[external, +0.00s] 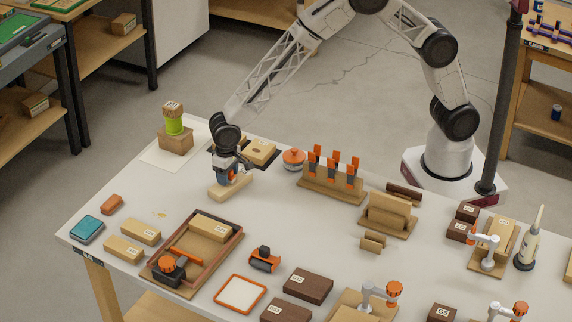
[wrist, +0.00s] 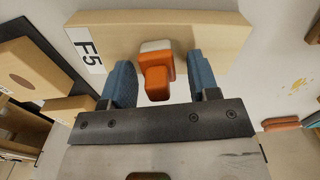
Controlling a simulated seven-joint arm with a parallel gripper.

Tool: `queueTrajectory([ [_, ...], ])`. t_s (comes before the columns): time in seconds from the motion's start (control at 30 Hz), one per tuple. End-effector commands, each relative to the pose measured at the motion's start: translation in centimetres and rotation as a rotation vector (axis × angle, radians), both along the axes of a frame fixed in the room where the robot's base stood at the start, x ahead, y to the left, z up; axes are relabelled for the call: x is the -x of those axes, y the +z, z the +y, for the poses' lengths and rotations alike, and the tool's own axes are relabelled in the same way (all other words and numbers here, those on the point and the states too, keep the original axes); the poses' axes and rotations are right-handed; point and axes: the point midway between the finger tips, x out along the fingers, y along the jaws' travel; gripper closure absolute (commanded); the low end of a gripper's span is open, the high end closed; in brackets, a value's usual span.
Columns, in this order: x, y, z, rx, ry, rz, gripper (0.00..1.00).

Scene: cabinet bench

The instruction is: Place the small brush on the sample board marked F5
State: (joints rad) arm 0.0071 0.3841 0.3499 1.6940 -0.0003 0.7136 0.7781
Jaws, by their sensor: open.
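The sample board marked F5 is a pale wooden block (external: 232,187) lying on the white bench under my gripper. In the wrist view the board (wrist: 210,32) lies beyond the fingertips, its F5 label at its left end. The small brush (wrist: 158,72), orange with a pale end, is between my fingers, over the middle of the board. It appears to rest on the board, though the contact is hard to see. My gripper (wrist: 160,82) is open, a blue finger on each side of the brush with gaps visible. In the external view my gripper (external: 228,173) is low over the board and mostly hides the brush.
A block with a round recess (external: 259,151) lies just behind my gripper. A brown tray (external: 207,267) is in front, a rack of orange-handled tools (external: 333,186) to the right. Bare bench lies left of the board.

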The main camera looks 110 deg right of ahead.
Motion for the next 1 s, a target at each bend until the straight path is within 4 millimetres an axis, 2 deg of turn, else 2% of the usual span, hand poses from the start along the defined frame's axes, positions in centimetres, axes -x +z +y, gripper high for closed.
queueTrajectory([
  [0.27,0.0,0.4,0.0,0.000,0.000,0.000,0.45],
  [0.43,0.0,1.7,0.0,0.000,0.000,0.000,0.45],
  [1.0,0.0,10.2,0.0,0.000,0.000,-0.003,0.45],
])
